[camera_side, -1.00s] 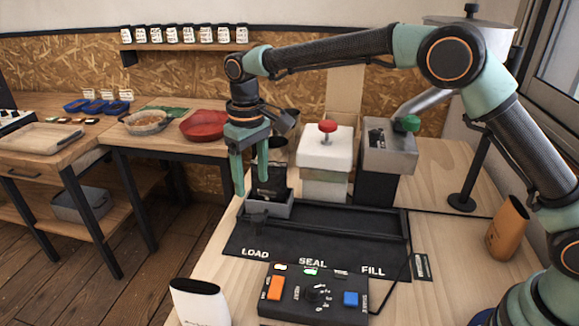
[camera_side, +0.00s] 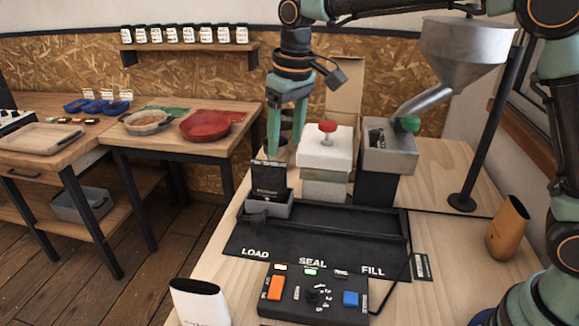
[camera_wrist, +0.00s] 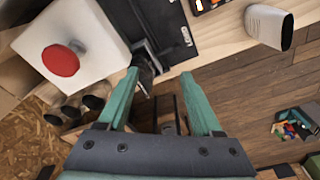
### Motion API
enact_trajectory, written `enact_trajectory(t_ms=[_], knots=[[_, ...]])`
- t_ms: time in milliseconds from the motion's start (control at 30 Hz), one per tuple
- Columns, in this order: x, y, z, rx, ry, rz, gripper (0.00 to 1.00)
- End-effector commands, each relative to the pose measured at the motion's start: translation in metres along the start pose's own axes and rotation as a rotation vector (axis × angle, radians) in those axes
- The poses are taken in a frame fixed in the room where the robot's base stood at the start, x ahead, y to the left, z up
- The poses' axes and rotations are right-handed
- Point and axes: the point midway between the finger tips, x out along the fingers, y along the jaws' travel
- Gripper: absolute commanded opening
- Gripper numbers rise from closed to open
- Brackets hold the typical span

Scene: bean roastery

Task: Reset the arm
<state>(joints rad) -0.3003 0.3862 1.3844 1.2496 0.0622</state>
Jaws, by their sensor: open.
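My gripper (camera_side: 286,143) hangs above and behind the load end of the station, pointing down. Its two green fingers are apart with nothing held between them; they also show spread in the wrist view (camera_wrist: 158,78). A black pouch (camera_side: 268,178) stands upright in the small grey holder (camera_side: 282,211) near the LOAD label, below and clear of my fingers. The dark cups behind the fingers are partly hidden.
The white sealing block with a red knob (camera_side: 327,126) stands right of my gripper. A metal hopper (camera_side: 460,42) is further right. A control box (camera_side: 313,294), a white pouch (camera_side: 199,301) and an orange pouch (camera_side: 508,228) sit on the bench. A red bowl (camera_side: 205,125) is on the left table.

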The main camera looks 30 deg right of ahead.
Motion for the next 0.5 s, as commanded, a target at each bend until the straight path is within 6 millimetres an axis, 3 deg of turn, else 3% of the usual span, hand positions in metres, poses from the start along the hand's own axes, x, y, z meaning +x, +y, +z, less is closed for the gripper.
enact_trajectory(t_ms=[200, 500], knots=[[-0.038, 0.037, 0.046, 0.061, 0.098, 0.008, 0.67], [-0.056, 0.073, 0.12, 0.139, 0.225, 0.032, 0.67]])
